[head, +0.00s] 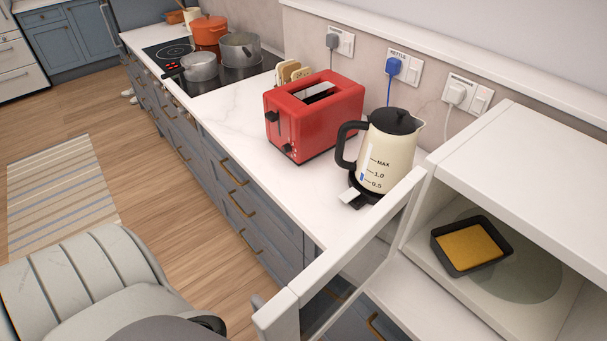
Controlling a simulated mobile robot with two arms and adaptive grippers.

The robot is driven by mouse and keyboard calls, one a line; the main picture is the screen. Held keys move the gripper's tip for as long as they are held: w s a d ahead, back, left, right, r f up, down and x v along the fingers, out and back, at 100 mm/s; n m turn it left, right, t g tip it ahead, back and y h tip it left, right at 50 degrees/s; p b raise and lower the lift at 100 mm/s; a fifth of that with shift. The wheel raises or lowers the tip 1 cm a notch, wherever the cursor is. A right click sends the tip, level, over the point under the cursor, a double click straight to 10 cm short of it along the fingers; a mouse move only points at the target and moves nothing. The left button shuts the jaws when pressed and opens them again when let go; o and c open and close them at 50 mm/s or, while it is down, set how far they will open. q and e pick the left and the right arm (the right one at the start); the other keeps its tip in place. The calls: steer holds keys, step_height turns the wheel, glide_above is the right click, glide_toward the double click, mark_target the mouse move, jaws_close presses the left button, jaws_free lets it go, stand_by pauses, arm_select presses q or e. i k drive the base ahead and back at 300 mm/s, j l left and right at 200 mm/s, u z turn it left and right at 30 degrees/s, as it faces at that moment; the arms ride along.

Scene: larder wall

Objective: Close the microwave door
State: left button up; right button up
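The white microwave (540,165) stands at the right, on the counter, its front facing left and toward me. Its white-framed door (345,255) with a see-through pane is swung wide open, reaching from the left side of the opening toward the bottom of the picture. A small grey part shows by the door's near end. Inside, a black tray with yellow food (470,246) sits on a round turntable (530,280). The lower part of the microwave and door runs out of the picture.
A cream kettle (388,158) stands on the counter just behind the door. A red toaster (320,115) and a hob with pots (208,62) lie farther back. Blue-grey drawers (235,200) run below the counter. The wooden floor (160,200) to the left is open, with a striped rug (60,195).

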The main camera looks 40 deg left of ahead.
mark_target(321, 293)
steer(key=j+z, duration=0.2)
steer(key=j, duration=0.2)
steer(key=k+j+z, duration=0.25)
steer(key=j, duration=0.15)
steer(key=j+z, duration=0.2)
steer(key=j, duration=0.2)
steer(key=k+j+z, duration=0.2)
steer(key=j, duration=0.15)
steer(key=i, duration=0.1)
